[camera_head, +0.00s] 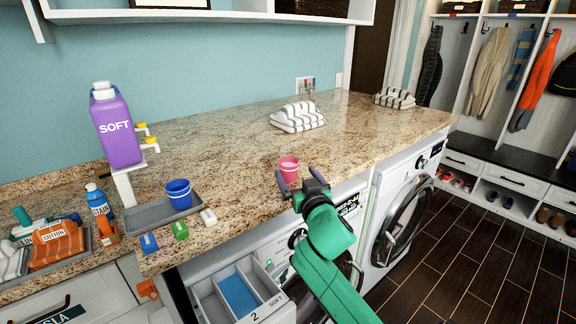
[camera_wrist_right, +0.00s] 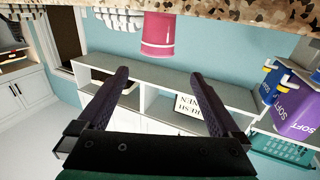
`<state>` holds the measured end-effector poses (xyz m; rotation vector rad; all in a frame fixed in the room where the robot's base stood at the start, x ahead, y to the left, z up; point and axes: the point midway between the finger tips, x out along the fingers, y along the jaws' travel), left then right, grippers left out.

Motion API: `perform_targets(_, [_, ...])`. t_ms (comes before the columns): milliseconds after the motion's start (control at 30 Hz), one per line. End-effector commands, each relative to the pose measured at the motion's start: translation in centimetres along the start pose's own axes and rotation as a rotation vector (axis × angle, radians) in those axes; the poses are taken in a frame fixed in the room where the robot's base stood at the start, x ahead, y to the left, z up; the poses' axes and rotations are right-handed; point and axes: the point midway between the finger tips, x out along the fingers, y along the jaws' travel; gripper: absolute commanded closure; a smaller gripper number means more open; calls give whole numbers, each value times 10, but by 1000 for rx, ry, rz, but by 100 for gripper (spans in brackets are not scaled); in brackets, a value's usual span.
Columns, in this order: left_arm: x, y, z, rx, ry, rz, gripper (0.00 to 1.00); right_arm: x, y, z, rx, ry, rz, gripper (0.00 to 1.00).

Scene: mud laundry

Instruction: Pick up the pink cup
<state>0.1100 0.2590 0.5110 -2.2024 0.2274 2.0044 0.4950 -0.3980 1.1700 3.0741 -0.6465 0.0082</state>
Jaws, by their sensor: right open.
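The pink cup (camera_head: 289,170) stands upright near the front edge of the granite counter. My right gripper (camera_head: 298,178) is open and empty at that edge, its two dark fingers spread close to the cup. In the right wrist view, which is turned upside down, the pink cup (camera_wrist_right: 160,38) is beyond the tips of the open right gripper (camera_wrist_right: 160,72), toward the picture's top. The cup's sides are apart from both fingers there. My left gripper is not in view.
A blue cup (camera_head: 178,193) stands on a grey tray (camera_head: 145,217) at the left, below a purple SOFT bottle (camera_head: 117,130). Folded striped towels (camera_head: 297,118) lie behind the pink cup. An open detergent drawer (camera_head: 215,296) juts out below the counter. The counter around the cup is clear.

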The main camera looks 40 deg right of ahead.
Motion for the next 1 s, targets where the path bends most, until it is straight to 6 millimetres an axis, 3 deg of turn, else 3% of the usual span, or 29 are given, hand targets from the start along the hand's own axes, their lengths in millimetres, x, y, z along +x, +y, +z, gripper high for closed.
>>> perform_targets(100, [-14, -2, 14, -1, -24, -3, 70, 27, 1, -4, -2, 0, 2, 0])
perform_targets(200, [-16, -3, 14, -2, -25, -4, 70, 38, 0, -2, -1, 0, 0, 0])
perform_targets(500, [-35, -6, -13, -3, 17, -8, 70, 84, 5, 4, -1, 0, 1, 0])
perform_targets(767, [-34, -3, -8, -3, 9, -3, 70, 91, 5, 7, -1, 0, 0, 0])
perform_targets(867, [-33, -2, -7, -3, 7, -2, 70, 91, 5, 7, -1, 0, 0, 31])
perform_targets(1000, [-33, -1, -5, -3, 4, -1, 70, 91, 5, 7, -1, -1, 0, 84])
